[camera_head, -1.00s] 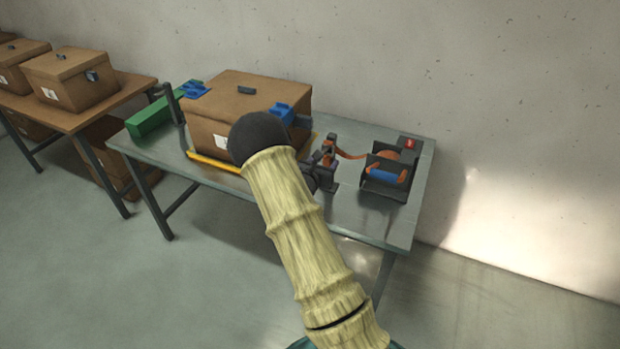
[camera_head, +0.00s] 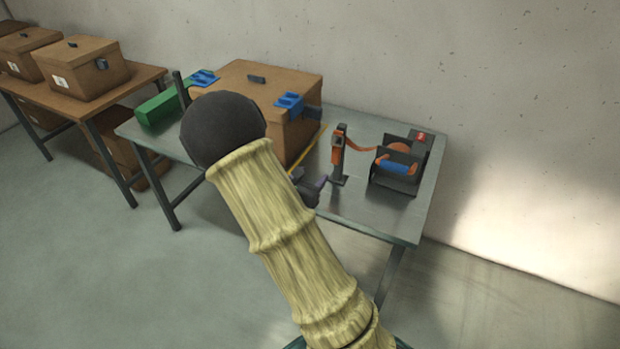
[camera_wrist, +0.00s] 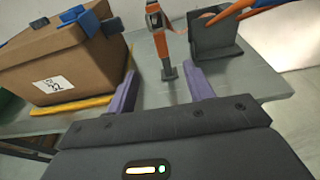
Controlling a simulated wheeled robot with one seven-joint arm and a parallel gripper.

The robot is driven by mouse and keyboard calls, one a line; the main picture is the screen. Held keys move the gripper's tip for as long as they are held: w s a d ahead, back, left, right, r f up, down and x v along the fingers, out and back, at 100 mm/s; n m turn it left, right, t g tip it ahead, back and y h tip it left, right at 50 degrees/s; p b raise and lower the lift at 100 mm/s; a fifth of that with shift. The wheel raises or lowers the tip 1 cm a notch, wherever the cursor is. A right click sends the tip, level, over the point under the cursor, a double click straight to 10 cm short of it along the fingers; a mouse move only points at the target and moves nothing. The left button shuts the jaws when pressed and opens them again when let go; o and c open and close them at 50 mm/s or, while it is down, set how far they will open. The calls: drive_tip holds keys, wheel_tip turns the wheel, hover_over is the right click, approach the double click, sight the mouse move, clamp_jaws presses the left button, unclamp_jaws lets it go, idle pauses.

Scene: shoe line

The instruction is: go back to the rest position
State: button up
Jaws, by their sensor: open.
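My gripper shows in the wrist view (camera_wrist: 163,88) with its two purple fingers apart and nothing between them. In the head view, my sleeved arm hides most of the gripper; one dark and purple part of the gripper (camera_head: 314,190) shows beside the arm, over the table's front part. In the wrist view, an orange and dark upright stand (camera_wrist: 160,45) is beyond the fingers, apart from them. The same stand (camera_head: 339,155) is on the table in the head view.
The metal table (camera_head: 380,222) bears a brown box (camera_head: 300,130) with blue clips (camera_head: 290,101), a green block (camera_head: 160,108) and a dark dispenser (camera_head: 400,165) with an orange strap. Another table (camera_head: 150,76) with boxes stands at left. Open floor (camera_head: 110,270) lies in front.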

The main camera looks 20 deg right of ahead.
idle(0.4)
drive_tip(key=s+d+r+m+g+y+p, duration=0.1)
drive_tip(key=s+m+g+y+p, duration=0.1)
drive_tip(key=s+m+g, duration=0.45)
drive_tip(key=s+r+m+g+y+p, duration=0.2)
drive_tip(key=s+m+g, duration=0.2)
drive_tip(key=s+m, duration=0.45)
drive_tip(key=s+a+r+m+t+y+p, duration=0.3)
drive_tip(key=a+r+m+y, duration=0.4)
drive_tip(key=a+m, duration=0.4)
drive_tip(key=shift+s+a+y+p, duration=0.4)
drive_tip(key=shift+s+a+y, duration=0.1)
drive_tip(key=shift+s, duration=0.25)
